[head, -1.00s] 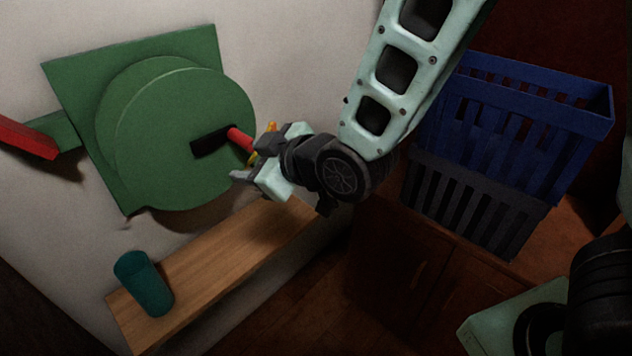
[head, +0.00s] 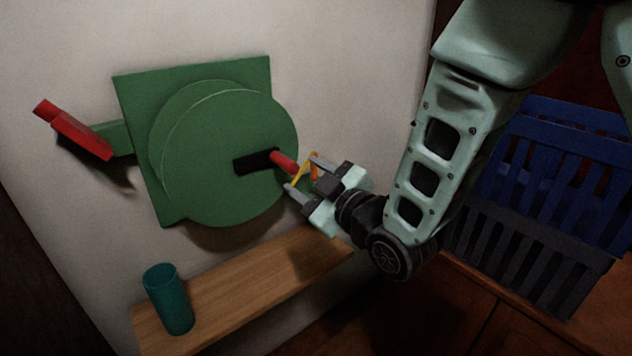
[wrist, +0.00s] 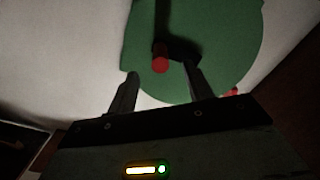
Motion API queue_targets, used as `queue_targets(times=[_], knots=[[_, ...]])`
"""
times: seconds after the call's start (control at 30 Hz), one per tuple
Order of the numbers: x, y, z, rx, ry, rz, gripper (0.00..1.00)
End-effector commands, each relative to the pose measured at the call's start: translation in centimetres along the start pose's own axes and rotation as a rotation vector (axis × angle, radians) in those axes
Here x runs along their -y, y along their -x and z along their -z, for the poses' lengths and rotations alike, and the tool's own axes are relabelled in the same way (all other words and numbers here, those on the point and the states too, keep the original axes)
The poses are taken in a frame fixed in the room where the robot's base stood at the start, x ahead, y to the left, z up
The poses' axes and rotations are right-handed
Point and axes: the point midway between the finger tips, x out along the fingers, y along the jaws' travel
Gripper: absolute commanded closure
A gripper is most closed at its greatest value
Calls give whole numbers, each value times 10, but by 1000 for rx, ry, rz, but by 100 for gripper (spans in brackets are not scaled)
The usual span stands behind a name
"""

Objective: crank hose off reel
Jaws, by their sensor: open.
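The green hose reel (head: 215,150) is mounted on the pale wall, with a large round drum facing out. Its black crank arm (head: 255,160) ends in a red handle (head: 284,162) that sticks out from the drum. My gripper (head: 300,174) is open, its fingertips close to the free end of the red handle. In the wrist view the red handle (wrist: 160,65) shows end-on beyond the fingertips, between them and nearer the left finger; the drum (wrist: 225,45) is behind. I cannot tell whether a finger touches the handle. No hose can be made out.
A red lever-like part (head: 80,135) sticks out on a green bracket left of the reel. Below is a wooden shelf (head: 240,290) with a teal cup (head: 170,300) at its left end. Blue (head: 560,170) and dark grey (head: 530,255) crates stand at right.

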Motion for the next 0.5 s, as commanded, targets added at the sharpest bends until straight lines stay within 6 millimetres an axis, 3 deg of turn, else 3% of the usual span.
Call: queue_targets(times=[0.5], knots=[[1, -59, -1, 0, -1, 0, 49]])
